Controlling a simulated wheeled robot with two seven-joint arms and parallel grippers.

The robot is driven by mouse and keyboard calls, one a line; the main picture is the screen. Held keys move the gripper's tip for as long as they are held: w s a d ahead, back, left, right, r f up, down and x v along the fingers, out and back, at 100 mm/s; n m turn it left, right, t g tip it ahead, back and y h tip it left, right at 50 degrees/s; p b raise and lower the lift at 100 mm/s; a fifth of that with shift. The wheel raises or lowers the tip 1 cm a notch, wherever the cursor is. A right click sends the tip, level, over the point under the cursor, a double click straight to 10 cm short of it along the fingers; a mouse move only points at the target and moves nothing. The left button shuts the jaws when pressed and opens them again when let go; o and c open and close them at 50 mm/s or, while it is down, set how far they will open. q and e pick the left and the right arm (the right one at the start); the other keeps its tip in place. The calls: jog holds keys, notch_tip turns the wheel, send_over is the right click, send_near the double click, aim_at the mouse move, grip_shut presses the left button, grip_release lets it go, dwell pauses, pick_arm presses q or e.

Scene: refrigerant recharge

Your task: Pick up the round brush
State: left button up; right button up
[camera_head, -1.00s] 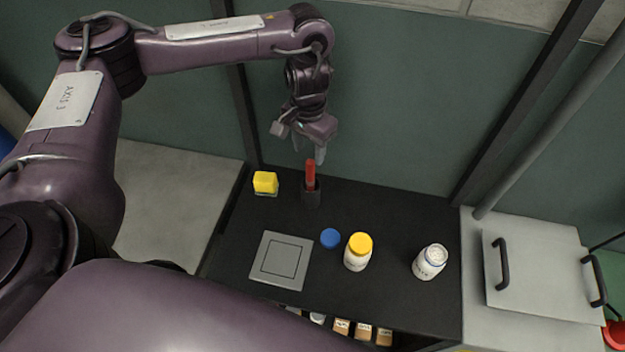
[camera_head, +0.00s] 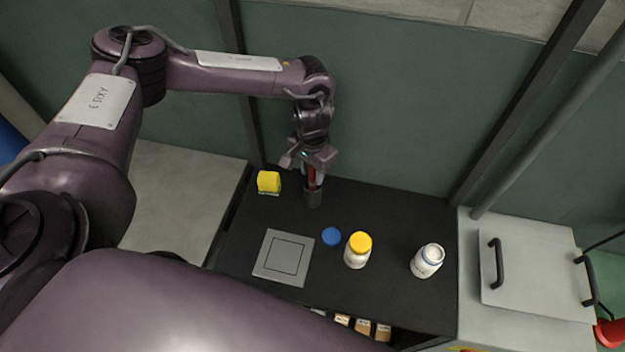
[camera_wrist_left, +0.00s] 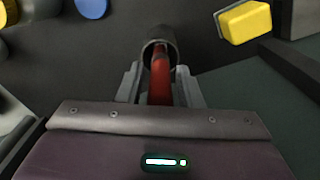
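The round brush (camera_head: 311,178) has a red handle and stands upright in a dark cylindrical holder (camera_head: 312,198) at the back of the black table. In the left wrist view the red handle (camera_wrist_left: 160,82) rises out of the holder (camera_wrist_left: 158,42). My left gripper (camera_head: 312,180) has come down over the handle from above. In the wrist view its two fingers (camera_wrist_left: 159,85) stand on either side of the handle, with small gaps seen beside it, so it looks open. The brush head is hidden inside the holder. My right gripper is not in view.
A yellow sponge-like block (camera_head: 268,182) stands left of the holder. In front are a grey square plate (camera_head: 284,257), a blue cap (camera_head: 332,236), a yellow-capped bottle (camera_head: 357,250) and a white open jar (camera_head: 427,261). A grey lidded box (camera_head: 535,265) is at right.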

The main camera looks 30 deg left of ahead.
pick_arm(q)
grip_shut()
jog(key=shift+r, duration=0.1)
